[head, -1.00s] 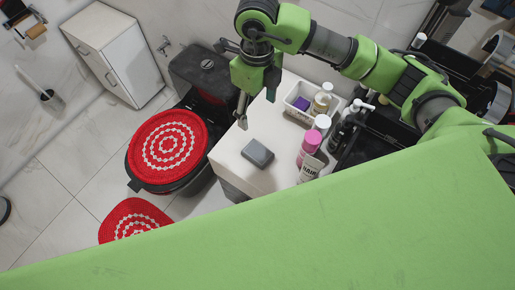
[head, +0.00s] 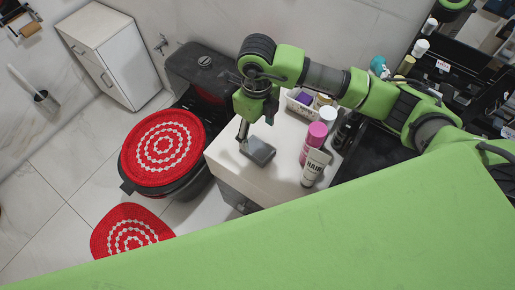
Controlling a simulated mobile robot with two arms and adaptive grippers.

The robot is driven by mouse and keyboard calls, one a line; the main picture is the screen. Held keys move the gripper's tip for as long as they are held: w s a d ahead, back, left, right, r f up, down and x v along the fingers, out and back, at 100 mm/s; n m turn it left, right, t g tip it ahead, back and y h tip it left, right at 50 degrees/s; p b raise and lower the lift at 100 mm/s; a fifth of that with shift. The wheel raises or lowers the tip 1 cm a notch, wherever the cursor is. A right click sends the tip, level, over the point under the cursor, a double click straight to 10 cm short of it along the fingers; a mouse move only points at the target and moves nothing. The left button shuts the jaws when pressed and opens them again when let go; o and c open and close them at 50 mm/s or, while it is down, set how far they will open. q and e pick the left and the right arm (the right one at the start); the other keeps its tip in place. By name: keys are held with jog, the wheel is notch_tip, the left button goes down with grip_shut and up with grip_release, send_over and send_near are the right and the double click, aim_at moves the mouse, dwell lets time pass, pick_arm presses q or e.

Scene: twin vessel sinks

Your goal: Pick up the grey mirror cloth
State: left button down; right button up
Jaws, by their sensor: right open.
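The grey mirror cloth (head: 261,152) is a small folded dark-grey block. It lies on the white counter top near its left end. My right gripper (head: 256,130) points down over the cloth's upper edge in the head view. Its fingers are apart, with one beside the cloth's upper-left corner and the other farther right. I cannot tell whether a finger touches the cloth. Nothing shows between the fingers. My left gripper is not in view.
A pink bottle (head: 311,143) and a white hair tube (head: 314,168) stand right of the cloth. A white basket (head: 292,104) with small items stands behind. The toilet with a red cover (head: 163,147) is to the left. The counter's front part is clear.

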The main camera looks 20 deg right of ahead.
aim_at(258, 148)
notch_tip(258, 148, down, 3)
jog(key=shift+r, duration=0.1)
notch_tip(258, 148, down, 4)
jog(key=shift+f+p, duration=0.1)
jog(key=shift+p, duration=0.95)
jog(key=shift+f, duration=0.6)
jog(key=c, duration=1.2)
